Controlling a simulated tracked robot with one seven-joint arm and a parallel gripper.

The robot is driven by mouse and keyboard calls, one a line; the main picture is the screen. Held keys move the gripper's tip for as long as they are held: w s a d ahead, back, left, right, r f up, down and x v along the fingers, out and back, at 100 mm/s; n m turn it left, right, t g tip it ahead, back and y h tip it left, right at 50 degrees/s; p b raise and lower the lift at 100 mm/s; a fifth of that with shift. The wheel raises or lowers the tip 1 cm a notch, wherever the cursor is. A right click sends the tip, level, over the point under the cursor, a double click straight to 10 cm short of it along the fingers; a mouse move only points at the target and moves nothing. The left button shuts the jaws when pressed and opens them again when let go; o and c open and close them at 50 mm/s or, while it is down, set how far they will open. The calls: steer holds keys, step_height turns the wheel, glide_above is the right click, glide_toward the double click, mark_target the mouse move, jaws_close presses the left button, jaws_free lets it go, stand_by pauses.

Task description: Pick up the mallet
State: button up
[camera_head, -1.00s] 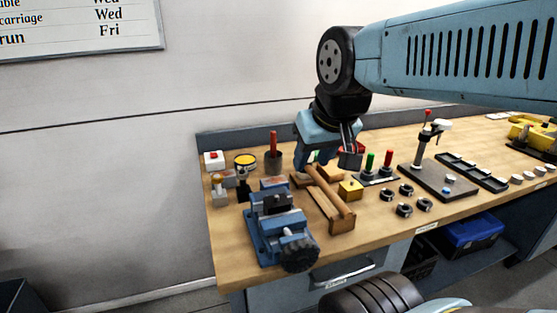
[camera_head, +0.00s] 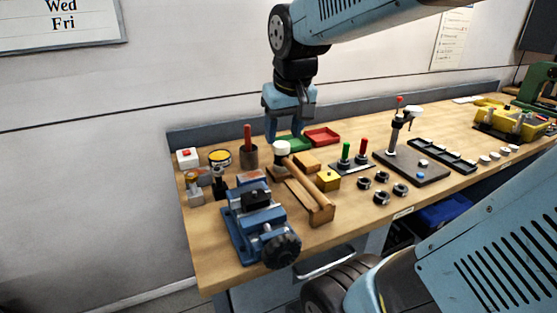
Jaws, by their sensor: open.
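The mallet (camera_head: 300,174) lies on a wooden rest (camera_head: 321,214) on the bench. Its light wooden handle slopes down toward the front right, and a white-faced end of its head (camera_head: 281,148) shows at the back left. My gripper (camera_head: 287,131) points down above and just behind the mallet head. Its jaws are open, with one finger on each side of a gap, and nothing is seen between them. The gap between the fingers and the head is hard to judge in depth.
A blue vise (camera_head: 250,225) stands at the front left of the mallet. A yellow block (camera_head: 328,180) is close on its right. Green (camera_head: 294,143) and red (camera_head: 322,136) trays lie behind. A dark cup with a red-handled tool (camera_head: 248,154) stands to the left.

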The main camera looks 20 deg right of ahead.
mark_target(289, 163)
steer(key=w+d+f+g+h, duration=0.1)
steer(key=w+d+f+g, duration=0.2)
steer(key=w, duration=0.4)
steer(key=w+d+f+g+h, duration=0.1)
steer(key=w+d+f, duration=0.3)
steer(key=w, duration=0.4)
steer(key=x, duration=1.3)
steer(key=shift+a+f, duration=0.15)
steer(key=shift+f, duration=0.3)
steer(key=shift+c, duration=0.3)
jaws_close()
